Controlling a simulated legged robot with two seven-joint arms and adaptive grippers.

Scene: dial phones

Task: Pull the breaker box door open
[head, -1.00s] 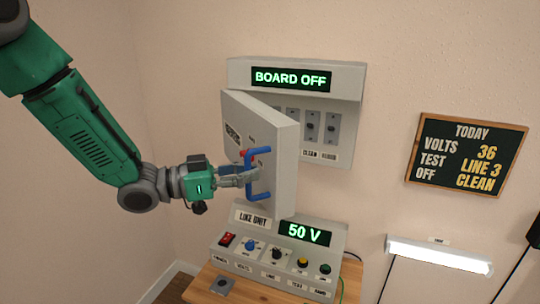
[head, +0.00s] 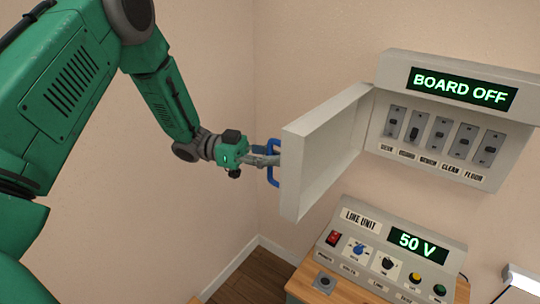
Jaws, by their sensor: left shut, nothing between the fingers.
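The breaker box (head: 462,90) is on the wall at the upper right, with a lit sign reading BOARD OFF. Its grey door (head: 325,145) is swung wide out to the left, so the row of several switches (head: 437,135) inside shows. A blue handle (head: 272,163) is on the door's outer face, partly hidden behind the door's edge. My left gripper (head: 270,160) is at the blue handle, with its fingers shut at or through the loop; nothing is pinched between them. My right gripper is not in view.
Below the box, a line unit (head: 390,245) with a 50 V display, knobs and buttons stands on a wooden table (head: 330,290). A white lamp (head: 520,285) is at the lower right edge. The wall left of the door is clear.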

